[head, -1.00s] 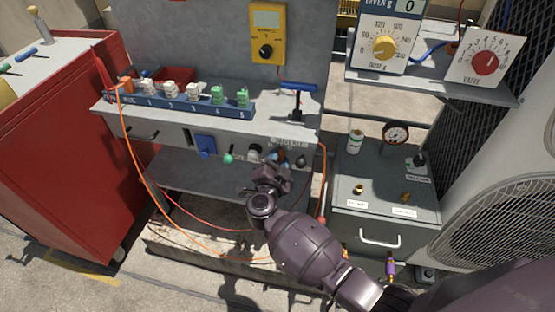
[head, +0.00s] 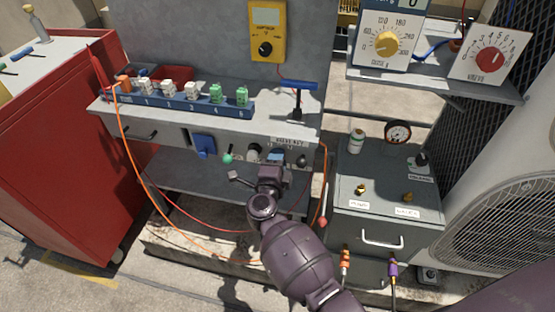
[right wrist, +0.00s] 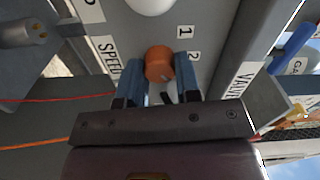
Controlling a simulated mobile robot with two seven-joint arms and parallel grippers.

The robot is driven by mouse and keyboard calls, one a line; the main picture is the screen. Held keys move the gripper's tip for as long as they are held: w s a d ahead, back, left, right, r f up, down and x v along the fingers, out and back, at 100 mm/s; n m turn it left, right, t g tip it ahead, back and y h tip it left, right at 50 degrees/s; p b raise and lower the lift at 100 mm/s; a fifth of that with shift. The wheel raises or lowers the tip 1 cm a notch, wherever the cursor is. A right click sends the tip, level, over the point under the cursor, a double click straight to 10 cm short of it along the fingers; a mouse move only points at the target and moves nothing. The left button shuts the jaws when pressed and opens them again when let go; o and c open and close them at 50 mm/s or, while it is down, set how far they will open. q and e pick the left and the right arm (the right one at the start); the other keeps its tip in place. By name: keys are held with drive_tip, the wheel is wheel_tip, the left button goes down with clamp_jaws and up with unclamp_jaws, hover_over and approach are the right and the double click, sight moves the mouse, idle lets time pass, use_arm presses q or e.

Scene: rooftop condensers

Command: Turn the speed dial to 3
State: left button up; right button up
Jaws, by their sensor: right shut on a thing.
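The speed dial is an orange round knob (right wrist: 159,62) in the right wrist view, on the grey panel beside a label starting "SPEE" and printed numbers 1 and 2. My right gripper (right wrist: 159,78) has its two blue fingers on either side of the knob and is shut on it. I cannot make out where the dial points; the 3 is not readable. In the head view my right gripper (head: 276,156) is at the front panel under the bench shelf, and it hides the dial. My left gripper is not in view.
A green knob (head: 228,158), a pale round knob (head: 254,151) and a dark knob (head: 302,161) sit close on the same panel. An orange cable (head: 134,170) hangs at the left. A grey box (head: 385,225) with a gauge (head: 397,132) stands at the right.

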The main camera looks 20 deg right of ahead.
drive_tip(key=shift+f, duration=0.1)
idle(0.4)
drive_tip(key=o, duration=0.8)
drive_tip(key=shift+o, duration=0.7)
drive_tip(key=shift+s+a, duration=0.1)
